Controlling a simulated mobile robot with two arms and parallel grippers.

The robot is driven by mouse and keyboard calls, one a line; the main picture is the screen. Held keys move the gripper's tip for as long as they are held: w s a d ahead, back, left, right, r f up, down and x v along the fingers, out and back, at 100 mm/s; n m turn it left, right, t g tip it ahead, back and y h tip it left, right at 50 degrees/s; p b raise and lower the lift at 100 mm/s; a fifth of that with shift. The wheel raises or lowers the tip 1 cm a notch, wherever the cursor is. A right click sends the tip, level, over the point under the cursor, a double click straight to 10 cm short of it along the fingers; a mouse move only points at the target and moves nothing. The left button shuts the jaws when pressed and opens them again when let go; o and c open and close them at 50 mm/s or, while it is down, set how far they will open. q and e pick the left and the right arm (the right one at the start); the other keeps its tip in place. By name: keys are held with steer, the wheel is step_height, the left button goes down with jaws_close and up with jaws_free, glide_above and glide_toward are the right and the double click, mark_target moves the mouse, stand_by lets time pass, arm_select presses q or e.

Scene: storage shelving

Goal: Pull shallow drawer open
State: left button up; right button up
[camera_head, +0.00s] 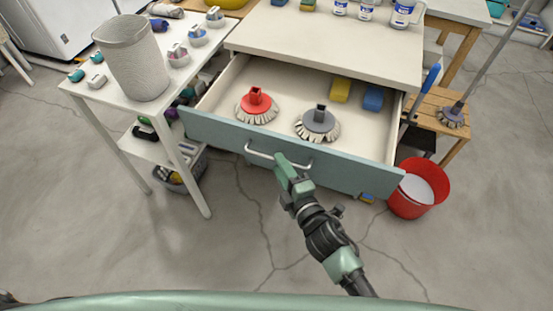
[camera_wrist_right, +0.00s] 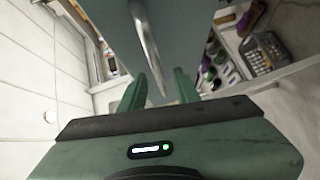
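The shallow drawer (camera_head: 228,133), with a teal front and pale inside, is pulled well out from under the worktop. Its metal bar handle (camera_head: 262,154) is on the front; it also shows in the wrist view (camera_wrist_right: 146,45). My right gripper (camera_head: 285,165) is at the handle's right part. In the wrist view its two green fingers (camera_wrist_right: 158,92) stand apart, with the bar between them and gaps beside it. Inside the drawer are a red brush head (camera_head: 256,104), a grey brush head (camera_head: 318,124), a yellow sponge (camera_head: 340,90) and a blue sponge (camera_head: 373,98). My left gripper is out of view.
A red bucket (camera_head: 418,188) is on the floor near the drawer's right corner. A wooden stool (camera_head: 445,125) with brushes is behind it. The floor in front is clear.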

steer(key=shift+v, duration=2.3)
steer(key=shift+f, duration=0.1)
steer(key=s+d+f+m+g+h, duration=0.2)
steer(key=s+d+f+m, duration=0.15)
steer(key=f, duration=0.65)
steer(key=s+d+f+m+g+h, duration=0.1)
steer(key=s+d+f+m+g, duration=0.3)
steer(key=f, duration=0.6)
steer(key=s+d+f+m+h, duration=0.25)
steer(key=d+f, duration=0.25)
steer(key=f, duration=0.4)
steer(key=s+d+f+m+g, duration=0.2)
steer(key=s+f, duration=0.3)
steer(key=s, duration=0.4)
steer(key=s+d+f+m+g+h+p, duration=0.1)
steer(key=s+d+f+m+g, duration=0.2)
steer(key=s, duration=0.6)
steer(key=s+d+f+m+g+h, duration=0.1)
steer(key=s+d+f+m, duration=0.3)
steer(key=s, duration=0.6)
step_height(320, 180, down, 3)
steer(key=shift+d+r+m+g, duration=0.1)
steer(key=shift+d+m+g, duration=0.25)
steer(key=shift+g, duration=0.35)
